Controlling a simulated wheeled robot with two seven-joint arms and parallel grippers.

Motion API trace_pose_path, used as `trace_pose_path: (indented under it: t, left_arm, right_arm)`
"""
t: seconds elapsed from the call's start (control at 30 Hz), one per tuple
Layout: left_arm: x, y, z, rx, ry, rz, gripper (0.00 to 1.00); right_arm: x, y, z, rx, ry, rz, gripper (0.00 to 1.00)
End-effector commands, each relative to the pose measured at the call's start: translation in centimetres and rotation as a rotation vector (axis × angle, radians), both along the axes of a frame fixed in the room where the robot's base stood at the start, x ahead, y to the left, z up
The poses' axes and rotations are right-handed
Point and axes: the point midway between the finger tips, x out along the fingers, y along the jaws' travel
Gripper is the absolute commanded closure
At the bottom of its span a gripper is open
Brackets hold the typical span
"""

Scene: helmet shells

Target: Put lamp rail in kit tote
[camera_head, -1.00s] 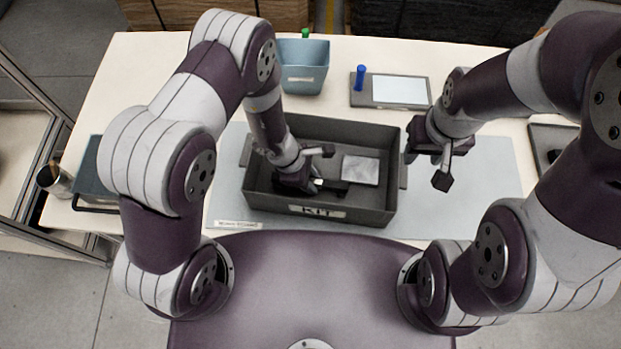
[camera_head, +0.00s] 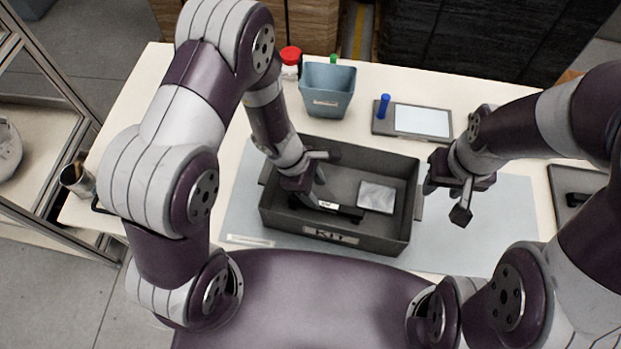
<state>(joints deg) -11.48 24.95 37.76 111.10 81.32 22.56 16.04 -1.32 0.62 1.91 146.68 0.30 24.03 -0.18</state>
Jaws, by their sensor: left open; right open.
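The kit tote (camera_head: 412,205) is a dark grey open box with a KIT label on its near wall, in the middle of the table. A dark bar with a small white label, which looks like the lamp rail (camera_head: 350,213), lies on the tote floor near the front left. My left gripper (camera_head: 322,176) is open over the left part of the tote, just above the bar, and hides part of it. I see nothing held in it. My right gripper (camera_head: 446,199) is open and empty, just outside the tote's right wall.
A grey square pouch (camera_head: 376,197) lies in the tote's right part. Behind stand a blue-grey bin (camera_head: 327,90), a red-capped container (camera_head: 291,58), and a flat device (camera_head: 412,122) with a blue cylinder (camera_head: 384,106). A dark tray (camera_head: 580,190) is at right. The mat right of the tote is clear.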

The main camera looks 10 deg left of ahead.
Motion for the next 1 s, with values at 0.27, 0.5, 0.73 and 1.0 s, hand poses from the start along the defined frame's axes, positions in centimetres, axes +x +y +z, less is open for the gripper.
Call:
trace_pose_path:
  t: [0.27,0.5,0.73,1.0]
  left_arm:
    - [0.1,1.5,3.7,0.001,0.000,0.001,0.47]
    - [-0.6,4.4,9.3,0.064,-0.182,-0.460,0.47]
    - [-3.4,11.5,16.6,0.313,-0.406,-1.303,0.47]
    - [-4.0,13.0,17.6,0.374,-0.420,-1.469,0.47]
  right_arm:
    - [0.0,0.0,1.0,0.000,0.000,0.000,0.57]
    - [0.0,0.0,0.9,0.000,0.000,0.000,0.57]
    - [0.0,0.0,0.9,0.000,0.000,0.000,0.57]
    - [0.0,0.0,0.9,0.000,0.000,0.000,0.57]
